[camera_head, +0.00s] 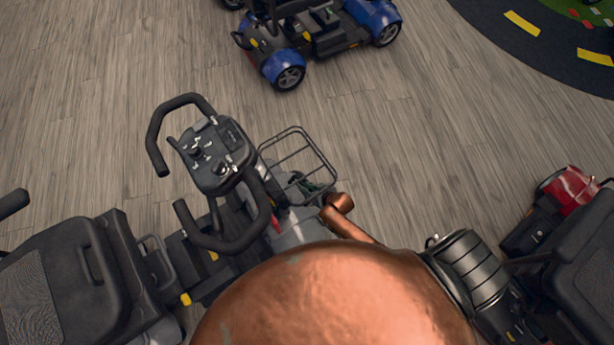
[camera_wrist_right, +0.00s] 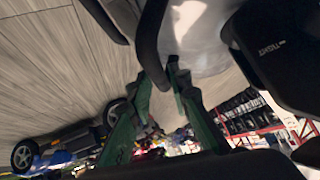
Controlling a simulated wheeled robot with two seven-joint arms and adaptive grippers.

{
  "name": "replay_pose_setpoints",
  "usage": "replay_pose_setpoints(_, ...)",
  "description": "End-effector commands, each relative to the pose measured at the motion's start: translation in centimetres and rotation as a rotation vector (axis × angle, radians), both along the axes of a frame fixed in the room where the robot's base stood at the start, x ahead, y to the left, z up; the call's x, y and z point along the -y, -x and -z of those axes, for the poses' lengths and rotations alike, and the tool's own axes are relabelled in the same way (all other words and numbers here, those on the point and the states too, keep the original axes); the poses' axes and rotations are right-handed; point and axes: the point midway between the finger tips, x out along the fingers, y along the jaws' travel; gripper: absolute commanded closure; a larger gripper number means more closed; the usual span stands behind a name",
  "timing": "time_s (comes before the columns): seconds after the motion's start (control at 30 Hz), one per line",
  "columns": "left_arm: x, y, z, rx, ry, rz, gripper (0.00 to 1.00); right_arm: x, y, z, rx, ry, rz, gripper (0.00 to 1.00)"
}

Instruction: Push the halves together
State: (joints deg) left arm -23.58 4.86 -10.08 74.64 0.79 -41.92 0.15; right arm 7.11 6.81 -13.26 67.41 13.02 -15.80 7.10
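A scooter stands below me in the head view. Its front part has a black tiller with looped handlebars (camera_head: 215,155), a wire basket (camera_head: 297,160) and a grey body (camera_head: 300,228). Its rear part carries a black seat (camera_head: 75,275) at the lower left. The join between the parts is mostly covered, so I cannot tell whether they touch. My right gripper (camera_head: 312,186) shows as green bits by the basket. In the right wrist view, my right gripper (camera_wrist_right: 160,76) has its green fingertips on either side of a black bar; whether they clamp it is unclear. My left gripper is out of view.
A blue scooter (camera_head: 318,35) stands at the top. A red scooter (camera_head: 570,190) with a dark seat stands at the right. Bare wood floor (camera_head: 420,140) lies between them. A dark round mat (camera_head: 545,45) is at the top right. Red shelving (camera_wrist_right: 265,125) shows in the wrist view.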

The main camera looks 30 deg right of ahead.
Motion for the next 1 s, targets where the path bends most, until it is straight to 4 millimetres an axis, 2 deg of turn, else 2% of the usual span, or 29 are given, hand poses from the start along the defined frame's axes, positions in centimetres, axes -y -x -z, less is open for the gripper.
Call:
replay_pose_setpoints(0.03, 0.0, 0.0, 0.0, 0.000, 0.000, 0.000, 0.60, -0.7, 0.2, 0.2, -0.005, -0.007, -0.004, 0.81)
replay_pose_setpoints(0.2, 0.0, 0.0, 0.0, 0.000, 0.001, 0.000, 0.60, -0.5, 0.2, 0.1, -0.004, -0.006, -0.001, 0.69)
replay_pose_setpoints(0.6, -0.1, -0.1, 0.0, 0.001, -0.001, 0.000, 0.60, 0.1, 0.6, -0.3, -0.003, -0.002, 0.002, 0.68)
replay_pose_setpoints(0.77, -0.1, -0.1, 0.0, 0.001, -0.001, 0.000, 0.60, 0.5, 1.9, -1.7, -0.002, -0.002, 0.002, 0.68)
replay_pose_setpoints(1.0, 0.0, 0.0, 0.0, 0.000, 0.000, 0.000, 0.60, 1.4, 5.2, -4.9, -0.001, -0.001, 0.001, 0.68)
